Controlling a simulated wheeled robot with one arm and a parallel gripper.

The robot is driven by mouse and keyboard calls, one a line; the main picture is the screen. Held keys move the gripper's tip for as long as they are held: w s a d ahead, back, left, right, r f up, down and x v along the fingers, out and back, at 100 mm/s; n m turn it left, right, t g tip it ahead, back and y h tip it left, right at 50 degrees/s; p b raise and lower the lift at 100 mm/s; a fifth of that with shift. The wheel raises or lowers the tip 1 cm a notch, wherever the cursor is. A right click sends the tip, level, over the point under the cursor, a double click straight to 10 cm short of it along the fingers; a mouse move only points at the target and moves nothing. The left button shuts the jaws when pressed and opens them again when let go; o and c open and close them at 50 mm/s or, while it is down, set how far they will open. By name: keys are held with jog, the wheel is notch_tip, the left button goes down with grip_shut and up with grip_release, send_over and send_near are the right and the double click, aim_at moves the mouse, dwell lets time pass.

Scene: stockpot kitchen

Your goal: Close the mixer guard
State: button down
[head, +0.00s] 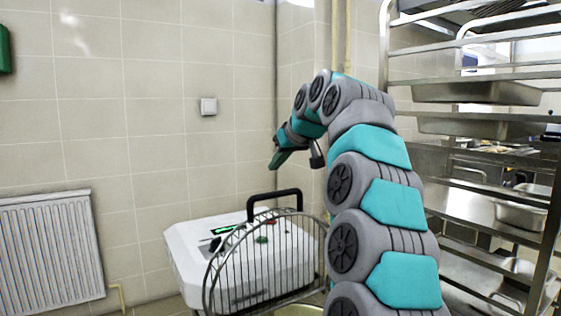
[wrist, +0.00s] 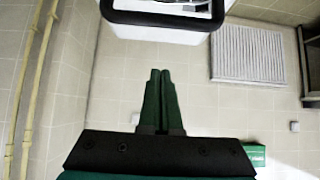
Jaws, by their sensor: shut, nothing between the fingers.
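The mixer (head: 185,243) is a white machine with a black handle (head: 275,196) on top and a small panel with a green display. Its wire guard (head: 250,265), a curved cage of thin metal bars, stands at the front, right of the white body. I cannot tell for sure how far open it is. My gripper (head: 275,164) is above the mixer and apart from handle and guard, fingers pointing down. In the wrist view its two green fingers (wrist: 160,72) are together and empty. The handle and part of the white top (wrist: 160,30) show beyond them.
A metal rack (head: 480,187) with trays and pans stands close on the right of my arm. A radiator (head: 50,250) is on the tiled wall at left; it also shows in the wrist view (wrist: 247,54). The air between gripper and mixer looks free.

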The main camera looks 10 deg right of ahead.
jog(key=w+f, duration=0.2)
jog(key=f, duration=0.1)
jog(key=a+f, duration=0.1)
jog(key=shift+w+f, duration=0.4)
jog(key=shift+s+d+f, duration=0.15)
jog(key=shift+s+d, duration=0.1)
jog(key=shift+s, duration=0.2)
jog(key=shift+s+d+f, duration=0.1)
jog(key=shift+s+f, duration=0.25)
jog(key=shift+s, duration=0.15)
jog(key=shift+s+f, duration=0.1)
